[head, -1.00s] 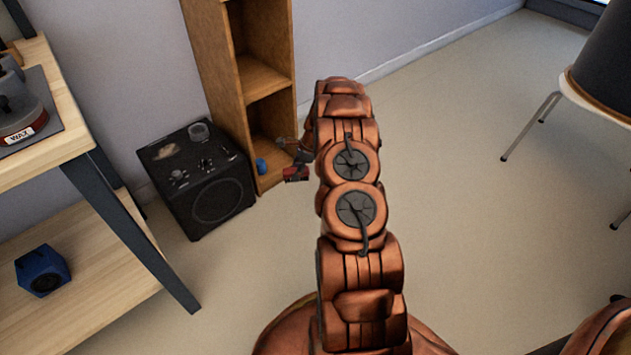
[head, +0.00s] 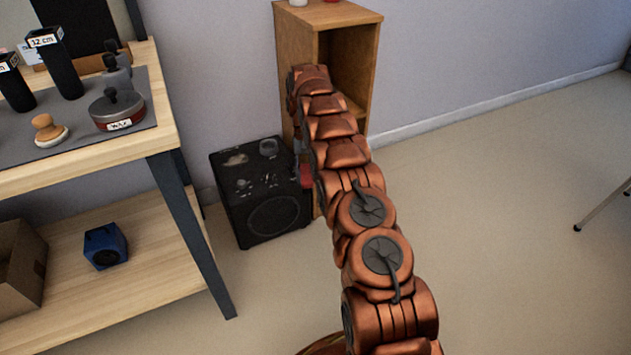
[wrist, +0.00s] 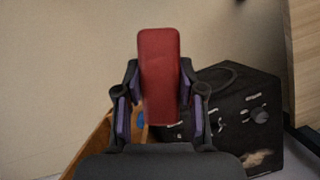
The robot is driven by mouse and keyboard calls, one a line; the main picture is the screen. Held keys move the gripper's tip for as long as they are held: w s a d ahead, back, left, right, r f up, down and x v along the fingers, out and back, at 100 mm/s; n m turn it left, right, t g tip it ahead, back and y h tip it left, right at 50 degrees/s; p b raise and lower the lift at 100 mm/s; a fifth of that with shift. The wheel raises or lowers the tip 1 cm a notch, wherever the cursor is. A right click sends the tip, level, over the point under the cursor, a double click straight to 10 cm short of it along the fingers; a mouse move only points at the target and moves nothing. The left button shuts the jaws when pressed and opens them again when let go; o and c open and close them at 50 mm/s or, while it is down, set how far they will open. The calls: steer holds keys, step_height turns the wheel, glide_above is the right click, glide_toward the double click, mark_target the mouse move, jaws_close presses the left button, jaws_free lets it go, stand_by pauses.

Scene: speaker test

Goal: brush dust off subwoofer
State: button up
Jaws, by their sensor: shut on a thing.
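The subwoofer (head: 273,216) is a black box on the floor between the table and the wooden shelf. Its top bears a pale dusty patch (head: 236,160), a small cup (head: 268,147) and several small bits. In the wrist view the subwoofer (wrist: 240,92) is at the right, with the pale patch (wrist: 257,157) near the bottom. My gripper (wrist: 159,90) is shut on a red object (wrist: 160,50), beside the subwoofer in that view. I cannot see bristles on it. In the head view my arm hides most of the gripper; a bit of red (head: 307,175) shows at the subwoofer's right edge.
A wooden shelf unit (head: 297,45) stands behind my arm, close to the subwoofer. The table (head: 150,150) at left holds a brush-like knob, a pot and dark cylinders. Its lower shelf (head: 150,270) holds a blue box (head: 105,246) and a carton (head: 22,268).

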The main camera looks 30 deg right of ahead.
mark_target(303, 181)
steer(key=a+r+n, duration=0.1)
steer(key=a+r+n+h, duration=0.1)
steer(key=shift+s+r+n, duration=0.15)
steer(key=shift+r+n, duration=0.15)
steer(key=shift+r, duration=0.1)
steer(key=shift+s, duration=0.1)
steer(key=shift+s+a+r+n, duration=0.1)
steer(key=shift+s+a+n, duration=0.15)
steer(key=shift+s+n, duration=0.15)
steer(key=shift+g, duration=0.3)
steer(key=shift+s, duration=0.15)
steer(key=shift+w+a+r+n+h, duration=0.15)
steer(key=shift+w+r+n+h, duration=0.15)
steer(key=shift+r+n, duration=0.15)
steer(key=shift+r, duration=0.25)
steer(key=a+r+n, duration=0.1)
steer(key=r+n+h, duration=0.1)
steer(key=r, duration=0.1)
steer(key=shift+a+n, duration=0.25)
steer(key=shift+a, duration=0.15)
